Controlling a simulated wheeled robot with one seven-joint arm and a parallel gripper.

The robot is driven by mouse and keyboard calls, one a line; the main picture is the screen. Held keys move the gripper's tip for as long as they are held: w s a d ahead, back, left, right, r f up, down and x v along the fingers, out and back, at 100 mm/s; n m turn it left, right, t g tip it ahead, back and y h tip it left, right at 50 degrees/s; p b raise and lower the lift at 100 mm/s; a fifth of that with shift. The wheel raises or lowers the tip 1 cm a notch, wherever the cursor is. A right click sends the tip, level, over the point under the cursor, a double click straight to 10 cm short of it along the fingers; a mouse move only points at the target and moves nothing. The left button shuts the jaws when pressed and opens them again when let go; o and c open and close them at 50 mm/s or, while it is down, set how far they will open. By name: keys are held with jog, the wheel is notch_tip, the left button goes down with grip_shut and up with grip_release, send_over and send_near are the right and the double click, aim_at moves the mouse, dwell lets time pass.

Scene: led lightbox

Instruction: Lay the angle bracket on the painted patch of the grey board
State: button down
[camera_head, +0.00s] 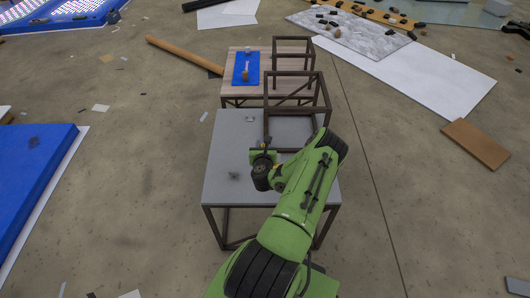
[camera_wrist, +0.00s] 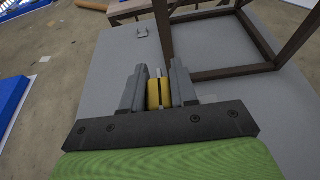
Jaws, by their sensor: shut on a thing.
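My gripper (camera_head: 265,146) is over the grey tabletop (camera_head: 222,150), left of the front dark frame. In the wrist view my gripper (camera_wrist: 158,88) is shut on a small yellow piece (camera_wrist: 154,95) with a dark line down its middle and a pale tip; I cannot tell what it is. A small grey metal piece (camera_wrist: 141,31), which looks like an angle bracket, lies on the grey tabletop beyond my fingertips, apart from them. It also shows in the head view (camera_head: 249,119). A dark blurred patch (camera_head: 234,176) is on the tabletop's left part; I cannot tell whether it is paint.
A dark open frame (camera_head: 267,100) stands on the tabletop's back right. Behind is a wooden table (camera_head: 232,90) with a blue mat (camera_head: 238,76), small items on it, and a second frame (camera_head: 275,52). The tabletop's left side is mostly clear. A blue panel (camera_head: 35,165) lies left.

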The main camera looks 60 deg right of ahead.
notch_tip(320, 180, down, 10)
jog(key=b, duration=0.3)
jog(key=shift+w+b, duration=0.1)
jog(key=shift+b, duration=0.2)
jog(key=shift+f, duration=0.1)
jog(key=c, duration=0.9)
grip_release()
